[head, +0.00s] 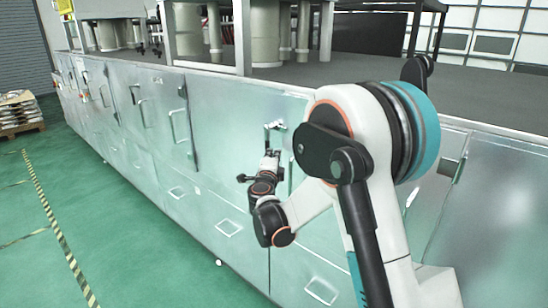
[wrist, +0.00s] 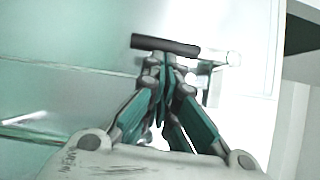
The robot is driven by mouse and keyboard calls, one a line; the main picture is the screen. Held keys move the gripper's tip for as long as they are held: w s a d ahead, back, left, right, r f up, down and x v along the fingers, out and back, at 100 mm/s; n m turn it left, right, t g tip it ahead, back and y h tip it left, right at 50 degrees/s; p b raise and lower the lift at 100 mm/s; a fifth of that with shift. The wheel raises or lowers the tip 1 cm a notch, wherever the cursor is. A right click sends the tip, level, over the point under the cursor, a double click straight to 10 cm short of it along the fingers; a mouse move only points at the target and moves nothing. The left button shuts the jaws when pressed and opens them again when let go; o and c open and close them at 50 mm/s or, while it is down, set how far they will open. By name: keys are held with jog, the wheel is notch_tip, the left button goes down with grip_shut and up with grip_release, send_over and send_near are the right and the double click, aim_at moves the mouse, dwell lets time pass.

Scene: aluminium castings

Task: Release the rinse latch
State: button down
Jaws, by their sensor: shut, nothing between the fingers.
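A latch (head: 277,126) sits on the pale metal front of the long cabinet in the head view, with a silver mount and a lever at its left. In the wrist view the latch has a dark bar grip (wrist: 165,45) and a silver part (wrist: 222,59) to its right. I take this to be the rinse latch; no label is readable. My gripper (head: 270,153) is just below the latch, in front of the panel. In the wrist view my gripper (wrist: 166,64) is shut and empty, its fingertips at the bar's lower edge. I cannot tell whether they touch it.
The cabinet front (head: 220,110) runs along my front, with several doors and handles. A dark worktop (head: 350,74) carries metal machine columns above. Green floor (head: 110,220) with a striped line (head: 52,215) is free at left. A loaded pallet (head: 20,128) stands far left.

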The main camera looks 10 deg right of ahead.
jog(key=shift+w+a+f+m+b, duration=0.15)
jog(key=shift+w+f+m+b, duration=0.1)
jog(key=shift+m+b, duration=0.1)
jog(key=w+a+r+m+h+b, duration=0.2)
jog(key=m+h, duration=0.4)
jog(key=m, duration=0.5)
jog(key=w+a+r+m+g+h+b, duration=0.1)
jog(key=w+a+r+m+h+b, duration=0.1)
jog(key=w+a+m+h, duration=0.2)
jog(key=shift+w+a+m+g+h, duration=0.35)
jog(key=shift+w+m+h, duration=1.25)
jog(key=shift+m, duration=1.75)
jog(key=shift+w+r, duration=0.1)
jog(key=shift+a, duration=0.1)
